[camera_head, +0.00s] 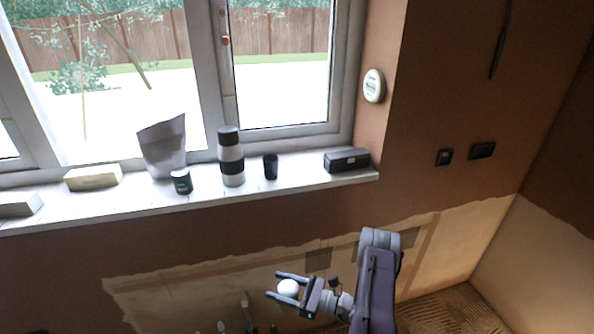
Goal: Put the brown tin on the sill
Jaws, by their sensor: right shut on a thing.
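My right gripper (288,288) is low in front of the wall, below the sill (110,203). It is shut on a small white rounded thing (289,288), held between its two dark fingers. Only the white top shows clearly; I cannot tell whether it is the lid of the brown tin. No plainly brown tin shows anywhere. The sill runs under the window, above and behind the gripper, and the held thing is apart from it. My left gripper is not in view.
On the sill stand a pale block (93,177), a grey-white bag (163,147), a small dark tin (182,181), a banded flask (231,158), a black cup (270,167) and a dark case (346,160). Bare sill shows between cup and case and along the front edge.

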